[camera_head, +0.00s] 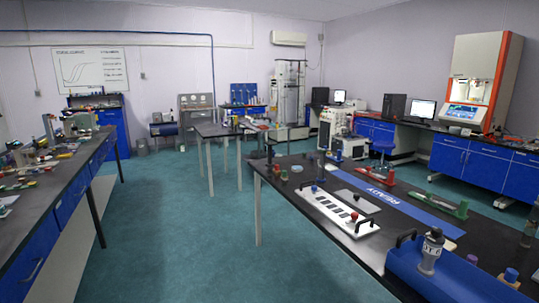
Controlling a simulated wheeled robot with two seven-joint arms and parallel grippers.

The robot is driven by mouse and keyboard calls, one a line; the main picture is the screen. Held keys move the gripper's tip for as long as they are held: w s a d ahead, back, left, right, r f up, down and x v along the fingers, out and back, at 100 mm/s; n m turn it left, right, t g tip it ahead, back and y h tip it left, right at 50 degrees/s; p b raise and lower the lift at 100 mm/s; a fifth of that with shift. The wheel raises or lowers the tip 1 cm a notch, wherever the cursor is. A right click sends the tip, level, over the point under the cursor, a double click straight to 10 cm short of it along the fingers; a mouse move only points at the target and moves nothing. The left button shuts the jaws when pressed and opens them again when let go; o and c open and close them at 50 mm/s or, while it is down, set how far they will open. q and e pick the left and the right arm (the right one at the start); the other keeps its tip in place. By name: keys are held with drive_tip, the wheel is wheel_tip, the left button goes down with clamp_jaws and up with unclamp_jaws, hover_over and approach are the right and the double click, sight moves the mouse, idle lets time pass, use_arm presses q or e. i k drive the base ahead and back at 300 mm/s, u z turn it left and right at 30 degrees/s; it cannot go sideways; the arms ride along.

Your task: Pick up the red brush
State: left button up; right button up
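No gripper of mine shows in the head view. A long red item (375,176) with a raised part at its right end lies at the far side of the black-topped table on the right (285,205). It is too small to tell for sure whether it is the red brush. A green item (446,206) of similar form, with some red on it, lies farther right on the same table.
On this table are a blue mat (395,205), a white panel with black handles (341,210) and a blue case (450,275) with a grey canister (431,252). A cluttered bench (55,190) stands left. Open teal floor (180,235) lies between.

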sight(277, 171)
drive_tip(key=u, duration=0.15)
drive_tip(key=i, duration=0.35)
drive_tip(key=u, duration=1)
drive_tip(key=i, duration=1.85)
drive_tip(key=z, duration=0.25)
drive_tip(key=i, duration=1.55)
drive_tip(key=z, duration=1)
